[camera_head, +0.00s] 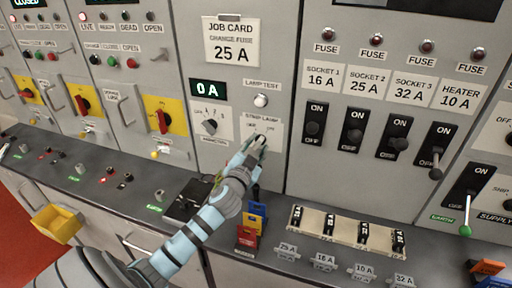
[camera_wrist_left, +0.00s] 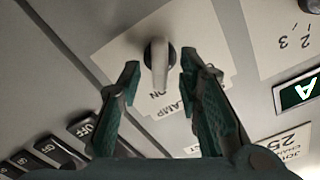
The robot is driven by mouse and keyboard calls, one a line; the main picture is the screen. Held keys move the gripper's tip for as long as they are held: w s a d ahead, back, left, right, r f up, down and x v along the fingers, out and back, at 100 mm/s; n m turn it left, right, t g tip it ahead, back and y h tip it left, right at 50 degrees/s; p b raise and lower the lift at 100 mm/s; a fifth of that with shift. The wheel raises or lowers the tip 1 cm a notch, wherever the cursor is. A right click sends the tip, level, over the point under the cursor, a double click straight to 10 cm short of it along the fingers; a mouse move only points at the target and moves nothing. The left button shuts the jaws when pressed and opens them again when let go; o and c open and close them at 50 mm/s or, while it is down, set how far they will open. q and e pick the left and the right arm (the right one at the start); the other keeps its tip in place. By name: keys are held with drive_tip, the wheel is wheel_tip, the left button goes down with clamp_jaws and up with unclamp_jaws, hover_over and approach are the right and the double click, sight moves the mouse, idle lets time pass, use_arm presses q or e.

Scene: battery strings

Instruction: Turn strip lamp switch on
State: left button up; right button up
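The strip lamp switch (camera_wrist_left: 159,62) is a grey rotary knob on a white label plate, with "LAMP" and "ON" partly readable in the left wrist view. In the head view its strip lamp label (camera_head: 262,121) shows, and my gripper largely hides the knob. My left gripper (camera_head: 259,143) is at the panel in front of the switch. In the wrist view its two dark fingers are apart, one on each side of the knob, with a gap showing on both sides. My right gripper is not in view.
A lamp test button (camera_head: 260,100) sits just above, and an ammeter knob (camera_head: 210,126) is to the left. Below, the bench holds a fuse tray (camera_head: 346,232), red and blue holders (camera_head: 248,238) and a black box (camera_head: 190,203).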

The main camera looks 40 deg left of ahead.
use_arm(q)
drive_tip(key=shift+s, duration=0.15)
drive_tip(key=v, duration=1.1)
drive_tip(key=shift+s+d, duration=0.2)
drive_tip(key=shift+s, duration=0.15)
